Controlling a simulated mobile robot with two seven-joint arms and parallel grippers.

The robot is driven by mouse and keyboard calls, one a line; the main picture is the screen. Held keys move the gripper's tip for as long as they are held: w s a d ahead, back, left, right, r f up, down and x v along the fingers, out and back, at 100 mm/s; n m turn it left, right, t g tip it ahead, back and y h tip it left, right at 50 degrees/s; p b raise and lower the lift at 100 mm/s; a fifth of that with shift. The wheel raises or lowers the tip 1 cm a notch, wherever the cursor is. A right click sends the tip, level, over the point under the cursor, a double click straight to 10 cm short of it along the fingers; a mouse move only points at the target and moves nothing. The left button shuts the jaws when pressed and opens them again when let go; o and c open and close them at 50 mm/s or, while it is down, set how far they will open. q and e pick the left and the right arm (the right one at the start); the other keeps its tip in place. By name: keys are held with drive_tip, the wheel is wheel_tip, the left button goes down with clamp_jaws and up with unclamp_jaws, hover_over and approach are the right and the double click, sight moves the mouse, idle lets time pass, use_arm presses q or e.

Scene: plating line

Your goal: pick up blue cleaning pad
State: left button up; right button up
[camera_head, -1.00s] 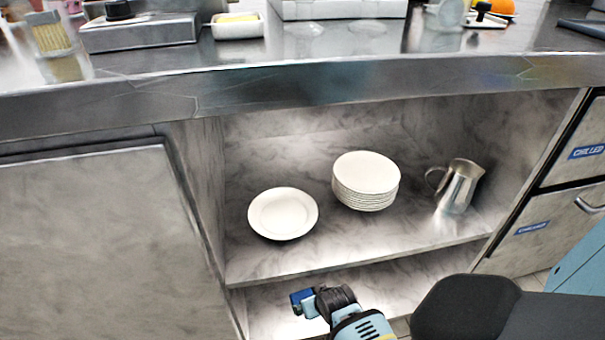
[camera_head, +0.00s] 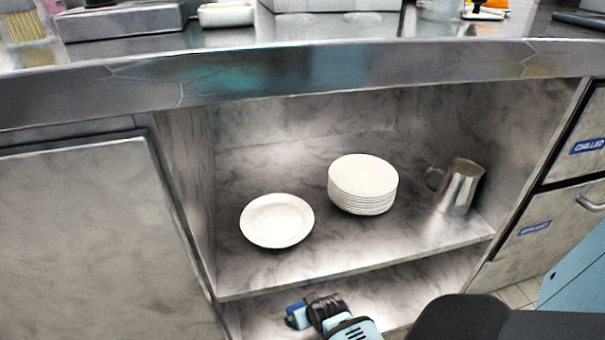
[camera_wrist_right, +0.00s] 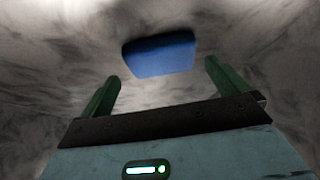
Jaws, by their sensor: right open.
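The blue cleaning pad (camera_wrist_right: 159,55) shows in the right wrist view as a flat blue block against grey marbled surfaces. My right gripper (camera_wrist_right: 161,70) is open, with its two green fingers apart and nothing held between them. The pad lies ahead of the fingertips, roughly centred between them, and appears apart from them. In the head view my right gripper (camera_head: 298,314) reaches into the lower shelf. A dark blue patch shows at its end there; I cannot tell whether it is the pad or part of the gripper. My left gripper is not in view.
The steel counter (camera_head: 320,75) runs above, with drawers at the right.

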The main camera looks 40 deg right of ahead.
drive_tip(key=b+x, duration=0.1)
drive_tip(key=x, duration=0.1)
drive_tip(key=shift+w+f+b, duration=0.15)
drive_tip(key=shift+f+b, duration=0.15)
drive_tip(key=shift+w+d+f, duration=0.1)
drive_tip(key=shift+w+f, duration=0.15)
drive_tip(key=shift+f, duration=0.1)
drive_tip(key=shift+r, duration=0.1)
drive_tip(key=c, duration=0.8)
drive_tip(key=shift+o, duration=0.2)
